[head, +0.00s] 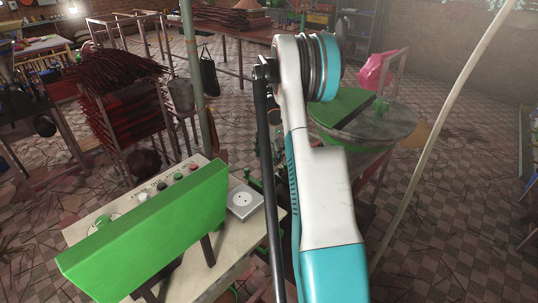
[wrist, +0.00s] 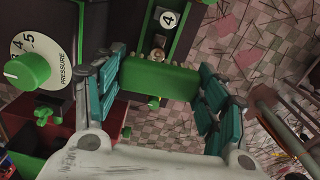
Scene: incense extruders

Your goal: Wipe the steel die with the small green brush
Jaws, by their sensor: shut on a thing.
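In the wrist view my gripper (wrist: 158,85) has its teal fingers on either side of a small green block with a bumpy upper edge, which looks like the green brush (wrist: 160,79). The fingers are shut on its ends. Just beyond it, between green uprights, is a small round metal piece (wrist: 158,42) under a plate marked 4. It may be the steel die, but I cannot tell for sure. The brush appears in front of and below it; I cannot tell whether they touch. In the head view my arm hides the gripper and brush.
A green pressure knob (wrist: 32,70) is left of my gripper. In the head view a green panelled machine (head: 150,235) stands at the lower left, with a grey square plate (head: 243,203) beside it. Tiled floor lies open further right.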

